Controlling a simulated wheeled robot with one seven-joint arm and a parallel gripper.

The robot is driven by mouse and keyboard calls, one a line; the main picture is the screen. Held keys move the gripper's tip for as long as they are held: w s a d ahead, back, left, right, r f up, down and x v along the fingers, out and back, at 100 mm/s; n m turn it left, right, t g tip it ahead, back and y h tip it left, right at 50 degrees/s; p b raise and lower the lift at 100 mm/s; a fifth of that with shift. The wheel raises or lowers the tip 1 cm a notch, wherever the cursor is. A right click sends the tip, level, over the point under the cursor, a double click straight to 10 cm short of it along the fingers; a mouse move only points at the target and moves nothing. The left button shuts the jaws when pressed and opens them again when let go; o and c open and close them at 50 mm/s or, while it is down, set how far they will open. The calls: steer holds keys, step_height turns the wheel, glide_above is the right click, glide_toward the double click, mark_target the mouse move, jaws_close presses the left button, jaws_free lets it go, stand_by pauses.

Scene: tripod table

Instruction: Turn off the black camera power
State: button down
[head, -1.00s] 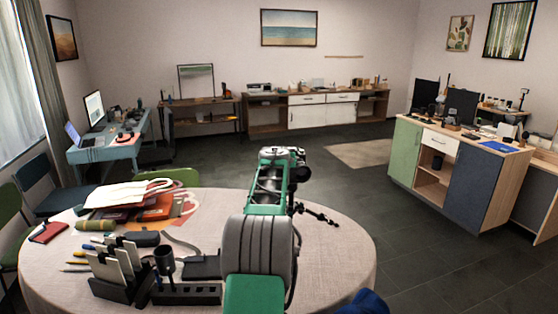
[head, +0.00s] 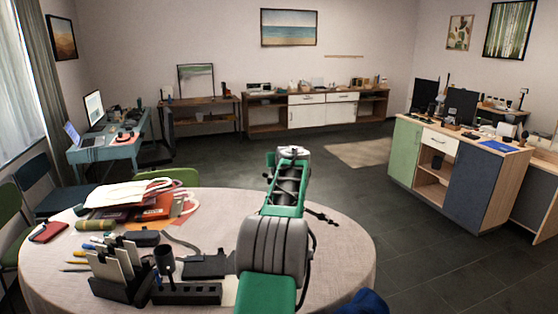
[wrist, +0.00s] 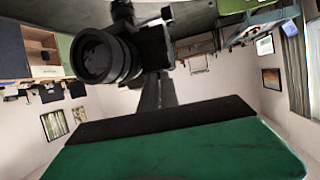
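The black camera (wrist: 105,55) fills the upper left of the wrist view, its large round lens facing the viewer. The wrist picture is upside down. My gripper (wrist: 157,78) shows there as a narrow dark pair of fingers, together, just beside the camera body; whether they touch it I cannot tell. Nothing shows between the fingers. In the head view my arm hides the camera and my gripper; only a black tripod leg (head: 322,216) sticks out to the right of the arm over the table (head: 345,250). The power switch cannot be made out.
On the table's left are bags and folders (head: 150,205), a red notebook (head: 48,232), and a black desk organiser (head: 185,294). The table's right side is mostly bare. A cabinet (head: 480,180) stands at the right, with open floor between.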

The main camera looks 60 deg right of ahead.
steer(key=n+t+p, duration=0.1)
steer(key=n+t+y+p, duration=0.1)
steer(key=shift+s+d+y+p, duration=0.3)
steer(key=shift+s+p, duration=0.05)
steer(key=shift+s, duration=0.05)
steer(key=c, duration=1.6)
jaws_free()
steer(key=shift+s, duration=0.1)
steer(key=b+v, duration=0.3)
steer(key=v, duration=0.4)
steer(key=shift+s+a, duration=0.25)
